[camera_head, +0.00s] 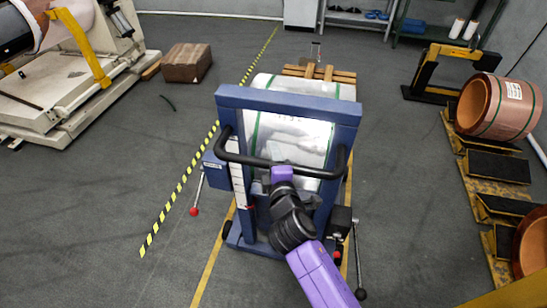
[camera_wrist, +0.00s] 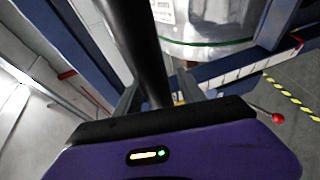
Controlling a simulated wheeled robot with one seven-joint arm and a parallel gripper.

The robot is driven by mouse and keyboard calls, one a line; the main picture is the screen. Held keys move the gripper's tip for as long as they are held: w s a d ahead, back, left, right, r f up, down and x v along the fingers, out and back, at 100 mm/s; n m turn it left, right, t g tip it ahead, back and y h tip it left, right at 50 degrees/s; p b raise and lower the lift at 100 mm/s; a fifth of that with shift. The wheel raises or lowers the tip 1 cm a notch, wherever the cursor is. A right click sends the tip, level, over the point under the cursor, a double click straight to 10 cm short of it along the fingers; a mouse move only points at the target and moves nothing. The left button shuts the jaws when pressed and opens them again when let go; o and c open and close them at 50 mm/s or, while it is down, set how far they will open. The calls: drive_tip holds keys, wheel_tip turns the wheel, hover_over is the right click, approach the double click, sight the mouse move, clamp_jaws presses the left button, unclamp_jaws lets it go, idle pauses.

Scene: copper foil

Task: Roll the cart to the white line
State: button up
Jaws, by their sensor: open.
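The blue cart (camera_head: 345,105) stands in the middle of the head view and carries a large silver foil-wrapped roll (camera_head: 262,135). A black handle bar (camera_head: 245,160) runs across its near side. My gripper (camera_head: 282,170) is at the middle of this bar. In the wrist view, the black bar (camera_wrist: 135,50) passes between the open fingers of my gripper (camera_wrist: 160,95). Whether a finger touches the bar cannot be told. I cannot pick out a white line on the floor in either view.
A yellow-black striped line (camera_head: 180,185) runs along the floor left of the cart. Yellow floor lines (camera_head: 212,262) pass under it. Wooden blocks (camera_head: 318,72) lie beyond it. A brown box (camera_head: 186,63) and a machine are left. Copper rolls (camera_head: 497,108) on stands are right.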

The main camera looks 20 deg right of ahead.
clamp_jaws()
idle(1.3)
